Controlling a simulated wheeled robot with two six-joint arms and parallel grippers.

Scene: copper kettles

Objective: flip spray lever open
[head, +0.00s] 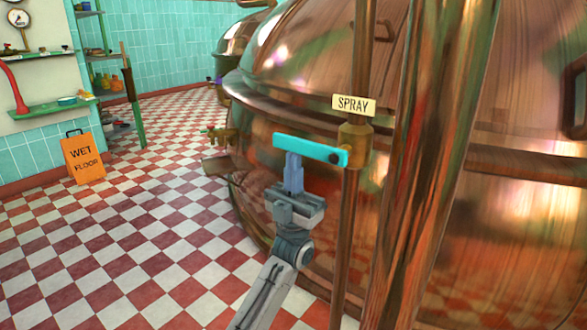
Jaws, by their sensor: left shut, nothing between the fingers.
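The spray lever (312,149) is a turquoise bar. It reaches left, nearly level with a slight downward slope to the right, from a brass valve (355,140) on a vertical copper pipe. A yellow tag reading SPRAY (354,105) sits just above the valve. My left gripper (293,160) is shut and empty. Its fingers point up, with their tips at the lower edge of the lever near its left half. I cannot tell whether they touch it. My right gripper is not in view.
A large copper kettle (290,95) stands right behind the lever. A thick copper pipe (425,170) rises close on the right. A small brass tap (222,134) juts out left. An orange wet-floor sign (84,160) stands at far left. The checkered floor (130,240) between is clear.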

